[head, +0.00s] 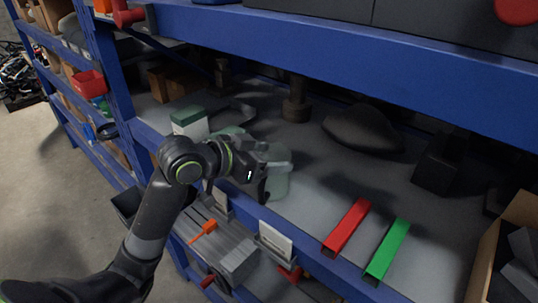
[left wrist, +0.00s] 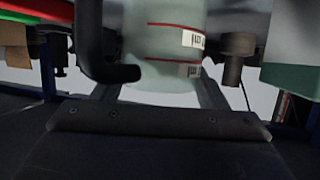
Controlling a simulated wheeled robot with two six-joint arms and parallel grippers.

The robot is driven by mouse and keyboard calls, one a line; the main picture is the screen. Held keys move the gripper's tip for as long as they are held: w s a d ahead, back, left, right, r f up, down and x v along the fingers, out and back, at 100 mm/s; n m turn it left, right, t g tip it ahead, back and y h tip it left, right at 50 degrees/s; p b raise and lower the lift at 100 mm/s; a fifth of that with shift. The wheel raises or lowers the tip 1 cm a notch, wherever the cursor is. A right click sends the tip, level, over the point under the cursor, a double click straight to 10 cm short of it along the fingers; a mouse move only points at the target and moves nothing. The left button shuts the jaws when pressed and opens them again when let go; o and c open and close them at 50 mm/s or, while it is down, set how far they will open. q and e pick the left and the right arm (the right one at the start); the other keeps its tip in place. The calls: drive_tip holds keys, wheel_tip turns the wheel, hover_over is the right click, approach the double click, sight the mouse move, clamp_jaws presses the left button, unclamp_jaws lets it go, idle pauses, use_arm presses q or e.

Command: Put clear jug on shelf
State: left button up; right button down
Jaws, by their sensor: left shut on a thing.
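The clear jug (head: 278,182) is a pale green, see-through vessel at the front of the blue shelf's grey deck (head: 315,185). It looks upright. In the left wrist view the jug (left wrist: 165,45) fills the upper middle, with red lines and white barcode labels on its side. My left gripper (head: 264,182) reaches in from the left and is shut on the jug at its near side. The gripper covers part of the jug, so the exact grip and the jug's base contact are hidden. My right gripper is in neither view.
A green-and-white box (head: 189,122) stands left of the jug. Red (head: 346,228) and green (head: 387,251) bars lie to the right at the front edge. A dark rounded object (head: 362,128) lies behind. A blue beam (head: 350,50) crosses above.

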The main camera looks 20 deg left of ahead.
use_arm(q)
drive_tip(key=o, duration=1.3)
drive_tip(key=shift+s, duration=0.1)
drive_tip(key=shift+r, duration=0.15)
drive_tip(key=p+v, duration=0.5)
drive_tip(key=v, duration=0.7)
drive_tip(key=shift+a, duration=0.1)
